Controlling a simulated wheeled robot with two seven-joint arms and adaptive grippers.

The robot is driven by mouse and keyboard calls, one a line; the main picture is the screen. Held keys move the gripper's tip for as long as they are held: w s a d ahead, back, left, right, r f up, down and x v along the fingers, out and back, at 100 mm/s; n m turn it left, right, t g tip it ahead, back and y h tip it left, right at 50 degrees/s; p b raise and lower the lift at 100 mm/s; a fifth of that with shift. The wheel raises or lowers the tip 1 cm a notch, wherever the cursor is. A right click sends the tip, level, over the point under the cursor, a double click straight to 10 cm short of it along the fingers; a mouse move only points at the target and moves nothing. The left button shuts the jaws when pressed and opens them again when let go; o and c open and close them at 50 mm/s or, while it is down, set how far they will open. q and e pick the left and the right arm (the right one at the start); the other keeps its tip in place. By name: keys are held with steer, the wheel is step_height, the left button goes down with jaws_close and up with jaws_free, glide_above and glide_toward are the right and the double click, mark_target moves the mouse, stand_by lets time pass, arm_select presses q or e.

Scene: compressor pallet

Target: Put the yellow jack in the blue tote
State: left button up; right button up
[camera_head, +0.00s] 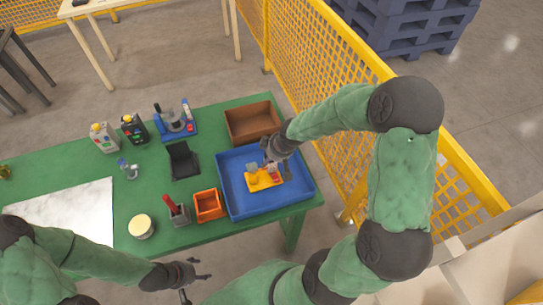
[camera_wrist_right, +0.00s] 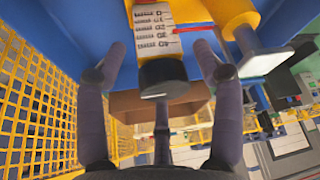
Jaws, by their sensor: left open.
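The yellow jack (camera_head: 262,181) shows inside the outline of the blue tote (camera_head: 233,205) at the table's right end; I cannot tell if it touches the tote floor. My right gripper (camera_head: 271,161) is right above the jack's far side and hides part of it. In the right wrist view, the fingers of my right gripper (camera_wrist_right: 160,62) stand apart on either side of a dark knob, with gaps to it. The jack's yellow body (camera_wrist_right: 235,12) and a printed scale label lie beyond the fingertips. My left gripper (camera_head: 197,284) is open and empty in front of the table's near edge.
An orange bin (camera_head: 208,205) stands left of the tote, and a brown box (camera_head: 252,121) behind it. A yellow mesh fence (camera_head: 320,75) runs close on the right.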

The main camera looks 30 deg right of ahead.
stand_by(0.3)
steer(key=shift+r, duration=0.3)
steer(key=p+v, duration=0.4)
steer(key=v, duration=0.7)
steer(key=shift+s+r+p, duration=0.2)
steer(key=shift+r+p, duration=0.1)
steer(key=shift+d, duration=0.1)
